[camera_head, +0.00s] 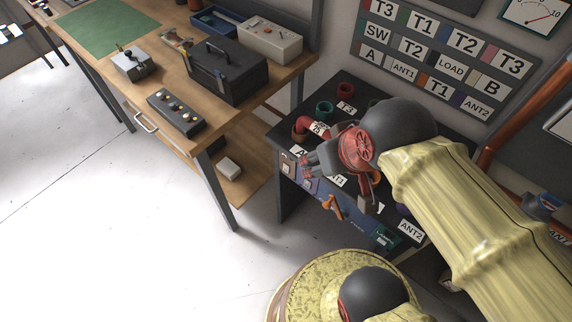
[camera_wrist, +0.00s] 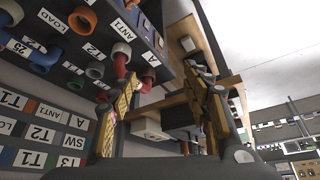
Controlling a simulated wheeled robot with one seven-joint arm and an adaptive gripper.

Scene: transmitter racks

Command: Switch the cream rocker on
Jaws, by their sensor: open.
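I cannot clearly make out a cream rocker. The dark rack unit (camera_head: 285,196) has small pale switch-like parts (camera_head: 288,166) on its front panel, too small to tell their position. An orange lever (camera_head: 333,207) sits lower on that front. My gripper (camera_head: 310,163) is just above the unit's front left edge and partly hides the panel. In the wrist view my gripper (camera_wrist: 162,85) has its fingers spread, with nothing held between them. The unit's labelled top with ring-shaped ports (camera_wrist: 95,70) lies at the upper left there.
A wooden workbench (camera_head: 180,55) stands left of the unit, with a black toolbox (camera_head: 222,72), a cream box (camera_head: 270,40) and a dark control strip (camera_head: 176,113) on it. A label board (camera_head: 445,58) hangs behind. An orange pipe (camera_head: 520,110) runs at right. Left floor is clear.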

